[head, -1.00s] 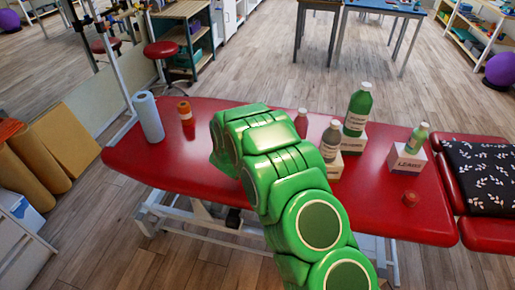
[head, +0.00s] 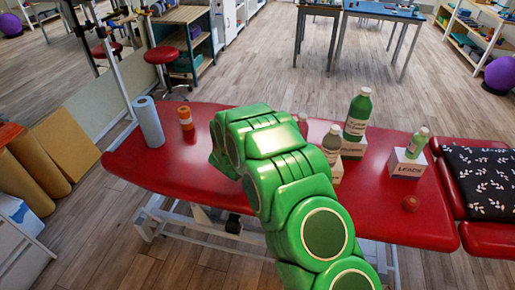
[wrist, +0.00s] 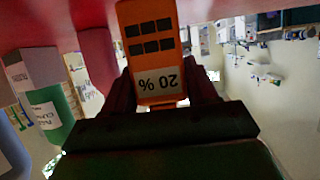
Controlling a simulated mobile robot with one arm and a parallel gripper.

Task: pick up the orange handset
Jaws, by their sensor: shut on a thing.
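The orange handset (wrist: 152,45) has dark keys and a pale label reading "20 %". In the wrist view it sits between the two dark red fingers of my gripper (wrist: 162,92), which is shut on it. Its far end runs to the picture's top edge, by the red couch surface (wrist: 60,22), so I cannot tell whether it touches the couch. In the head view my green arm hides the gripper and the handset.
The red couch (head: 170,172) carries a blue-white roll (head: 148,122), an orange container (head: 185,117), a green bottle (head: 357,118) on a box, a grey bottle (head: 332,144), a smaller green bottle (head: 417,143) on a white box (head: 406,164) and a small red object (head: 410,203).

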